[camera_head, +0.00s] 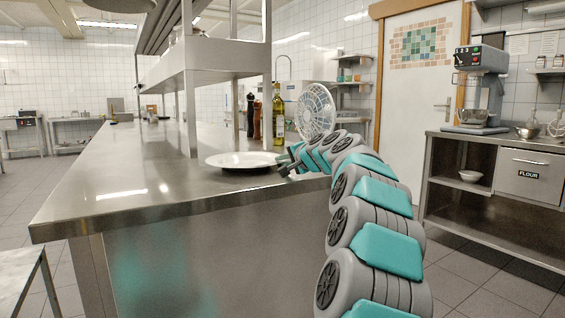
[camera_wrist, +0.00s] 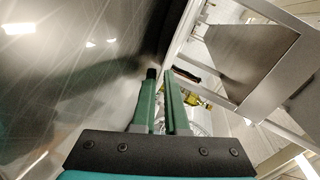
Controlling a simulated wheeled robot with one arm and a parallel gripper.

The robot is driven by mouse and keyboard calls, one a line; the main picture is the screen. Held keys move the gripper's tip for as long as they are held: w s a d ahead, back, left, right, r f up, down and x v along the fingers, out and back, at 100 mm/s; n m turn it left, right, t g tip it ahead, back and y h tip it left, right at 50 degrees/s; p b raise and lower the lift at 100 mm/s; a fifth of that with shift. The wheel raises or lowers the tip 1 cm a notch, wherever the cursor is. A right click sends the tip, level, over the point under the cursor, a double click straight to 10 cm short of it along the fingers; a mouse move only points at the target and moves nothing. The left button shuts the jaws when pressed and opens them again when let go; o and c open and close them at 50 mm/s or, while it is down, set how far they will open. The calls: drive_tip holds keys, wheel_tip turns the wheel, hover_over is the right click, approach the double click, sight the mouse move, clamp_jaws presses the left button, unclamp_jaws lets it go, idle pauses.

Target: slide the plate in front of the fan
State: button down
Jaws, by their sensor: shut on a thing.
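The white plate (camera_head: 240,161) lies on the steel counter near its right-hand edge. The white round fan (camera_head: 315,110) stands behind and to the right of it, its lower part hidden by my arm. My gripper (camera_head: 284,162) is at the plate's right rim, low over the counter, and is shut on the plate. The exact grip is too small to make out in the head view. In the wrist view the two green fingers (camera_wrist: 160,75) are close together with a narrow gap; I cannot clearly make out the plate there.
A yellowish bottle (camera_head: 278,120) and dark pepper mills (camera_head: 254,117) stand behind the plate. A shelf post (camera_head: 190,110) rises from the counter (camera_head: 120,180) to the plate's left. The front left of the counter is clear. A mixer (camera_head: 480,90) stands on a separate bench at right.

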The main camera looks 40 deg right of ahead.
drive_tip(key=c, duration=0.9)
unclamp_jaws()
drive_tip(key=shift+f, duration=0.1)
drive_tip(key=shift+o, duration=0.2)
drive_tip(key=shift+s+a, duration=0.1)
drive_tip(key=shift+s, duration=0.5)
drive_tip(key=v, duration=0.6)
drive_tip(key=shift+s+r, duration=0.25)
drive_tip(key=shift+r, duration=0.2)
